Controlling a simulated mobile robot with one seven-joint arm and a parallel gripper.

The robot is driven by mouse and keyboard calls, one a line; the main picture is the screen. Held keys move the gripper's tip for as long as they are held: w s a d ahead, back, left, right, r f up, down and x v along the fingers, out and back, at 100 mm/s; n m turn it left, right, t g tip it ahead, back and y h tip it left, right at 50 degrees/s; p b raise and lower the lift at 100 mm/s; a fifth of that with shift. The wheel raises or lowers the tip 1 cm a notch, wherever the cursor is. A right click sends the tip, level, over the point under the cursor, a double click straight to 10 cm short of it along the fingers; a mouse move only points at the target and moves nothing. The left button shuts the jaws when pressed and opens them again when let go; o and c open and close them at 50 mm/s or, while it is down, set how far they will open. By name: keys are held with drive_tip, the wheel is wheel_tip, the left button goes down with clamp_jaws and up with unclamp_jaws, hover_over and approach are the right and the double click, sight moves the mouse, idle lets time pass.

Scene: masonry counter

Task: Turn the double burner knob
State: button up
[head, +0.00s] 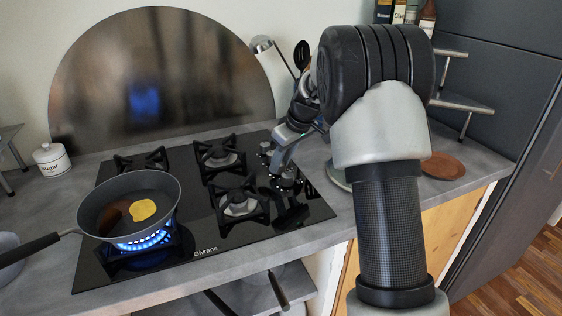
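The black glass hob (185,257) is set into the grey counter, with several burners on it. Small silver knobs (265,158) run along its right side. My gripper (284,207) points down over the right part of the hob, close to the knobs, and hides some of them. I cannot tell which knob is the double burner's, or whether the gripper touches one. The black fingers are small and dark against the glass, so their opening is unclear. The front-left burner burns with a blue flame (145,240).
A dark frying pan (100,217) with yellow food (143,210) sits over the flame, its handle pointing left. A sugar jar (52,160) stands at the back left. A round brown board (443,166) lies on the right counter. My arm hides part of the counter.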

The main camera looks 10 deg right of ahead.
drive_tip(key=shift+c, duration=0.9)
